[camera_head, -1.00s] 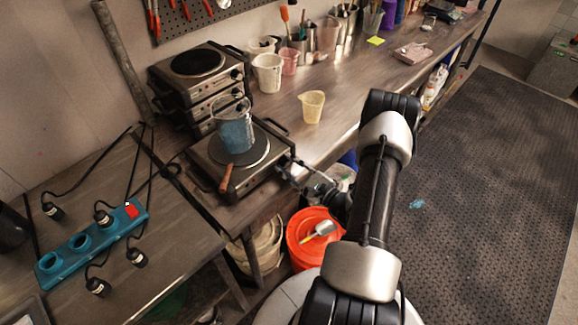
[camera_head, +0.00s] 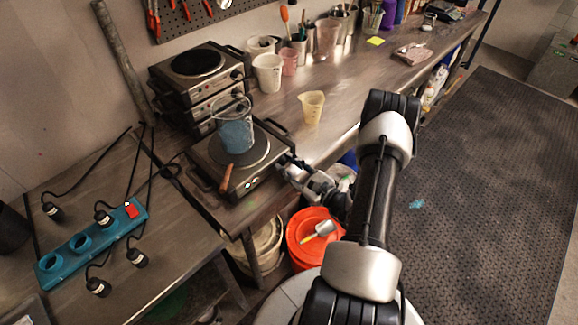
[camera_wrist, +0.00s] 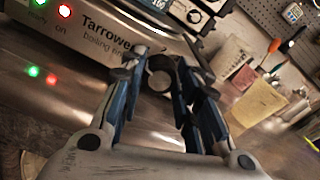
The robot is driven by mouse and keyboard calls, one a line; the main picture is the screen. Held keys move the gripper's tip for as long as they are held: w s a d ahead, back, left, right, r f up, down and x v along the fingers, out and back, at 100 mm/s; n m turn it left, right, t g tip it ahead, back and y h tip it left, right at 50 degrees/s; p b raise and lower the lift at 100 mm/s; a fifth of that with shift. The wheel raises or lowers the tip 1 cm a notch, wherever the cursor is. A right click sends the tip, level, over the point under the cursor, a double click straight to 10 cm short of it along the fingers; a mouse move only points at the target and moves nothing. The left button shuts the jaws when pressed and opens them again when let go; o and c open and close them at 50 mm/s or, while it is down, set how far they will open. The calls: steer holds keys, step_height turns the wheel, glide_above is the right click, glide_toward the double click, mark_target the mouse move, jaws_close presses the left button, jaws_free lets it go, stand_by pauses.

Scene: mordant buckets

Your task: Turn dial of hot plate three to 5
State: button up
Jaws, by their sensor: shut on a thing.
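A hot plate (camera_head: 205,160) with a round plate on top stands at the near end of the long bench. Its front panel (camera_wrist: 95,40) fills the upper left of the wrist view, with lettering and a green and a red light lit. A dark round dial (camera_wrist: 160,72) sticks out from that panel. My gripper (camera_wrist: 160,66) is shut on the dial, with one finger on each side. In the head view my gripper (camera_head: 287,163) is at the hot plate's right front corner and hides the dial. The dial's scale and pointer cannot be read.
A beaker of blue liquid (camera_head: 236,136) stands on the hot plate, beside a wooden-handled tool (camera_head: 226,178). Stacked hot plates (camera_head: 196,66) stand behind. A yellow jug (camera_head: 311,106) is to the right. An orange bucket (camera_head: 306,252) sits below my arm.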

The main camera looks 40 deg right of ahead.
steer(key=m, duration=0.4)
steer(key=shift+m, duration=0.3)
steer(key=m, duration=0.3)
steer(key=shift+m+p, duration=0.35)
steer(key=shift+m, duration=0.05)
steer(key=m, duration=0.4)
steer(key=m+p, duration=0.1)
steer(key=m, duration=0.3)
steer(key=shift+d, duration=0.1)
steer(key=m, duration=0.4)
steer(key=shift+f+m, duration=0.1)
steer(key=shift+m, duration=0.2)
steer(key=m, duration=0.3)
steer(key=shift+m+p, duration=0.3)
steer(key=shift+p, duration=0.05)
steer(key=m, duration=0.4)
steer(key=shift+f+m+p, duration=0.1)
steer(key=shift+m+p, duration=0.25)
steer(key=shift+m, duration=1.75)
